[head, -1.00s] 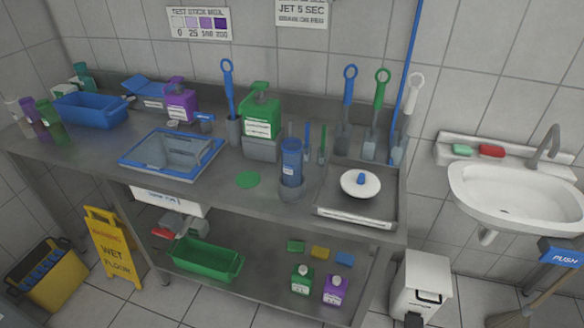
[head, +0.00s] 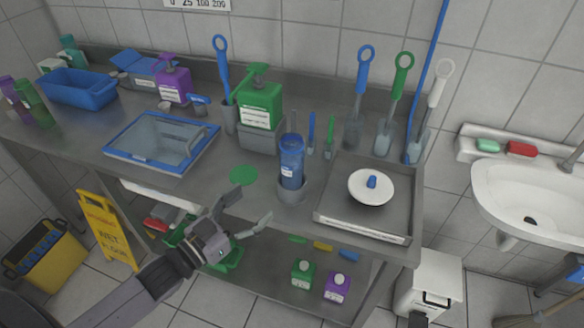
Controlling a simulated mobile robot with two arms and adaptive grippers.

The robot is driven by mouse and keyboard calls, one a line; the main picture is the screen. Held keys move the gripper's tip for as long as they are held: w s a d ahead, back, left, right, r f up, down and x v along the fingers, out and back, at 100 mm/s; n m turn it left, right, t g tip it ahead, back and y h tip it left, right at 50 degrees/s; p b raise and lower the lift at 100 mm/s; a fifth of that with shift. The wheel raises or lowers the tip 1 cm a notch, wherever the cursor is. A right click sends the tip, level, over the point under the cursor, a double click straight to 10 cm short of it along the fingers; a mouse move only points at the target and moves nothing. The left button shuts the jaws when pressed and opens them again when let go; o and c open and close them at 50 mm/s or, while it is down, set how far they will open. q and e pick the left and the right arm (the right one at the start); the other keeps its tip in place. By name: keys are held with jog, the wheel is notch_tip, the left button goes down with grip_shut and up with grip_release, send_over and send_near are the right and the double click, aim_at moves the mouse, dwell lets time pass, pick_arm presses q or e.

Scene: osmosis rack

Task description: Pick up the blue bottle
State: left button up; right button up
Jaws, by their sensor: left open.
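The blue bottle (head: 291,163) stands upright in a small grey holder (head: 291,192) near the front edge of the steel counter, just left of a grey tray. It has a small white label. My left gripper (head: 246,211) is in front of the counter, below and to the left of the bottle. Its fingers are spread apart, with nothing between them, and it is clear of the bottle. My right gripper is not in view.
A green pump bottle (head: 259,105) stands behind the blue bottle. The grey tray (head: 333,222) with a white lid (head: 371,187) is to its right. A flat green disc (head: 243,175) and a blue-rimmed tray (head: 119,157) lie to the left. Brushes stand behind.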

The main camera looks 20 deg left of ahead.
aim_at(284, 173)
pick_arm(q)
jog(key=p+x, duration=0.2)
jog(key=x, duration=0.9)
jog(key=p+x, duration=0.1)
jog(key=x, duration=0.1)
jog(key=p+x, duration=0.1)
jog(key=x, duration=0.1)
jog(key=shift+w+a+r, duration=0.15)
jog(key=shift+a+r, duration=0.1)
jog(key=shift+a, duration=0.2)
jog(key=shift+w+d+f, duration=0.1)
jog(key=shift+w, duration=0.2)
jog(key=shift+s, duration=0.1)
jog(key=shift+c, duration=0.2)
jog(key=shift+c, duration=0.7)
jog(key=c, duration=1.2)
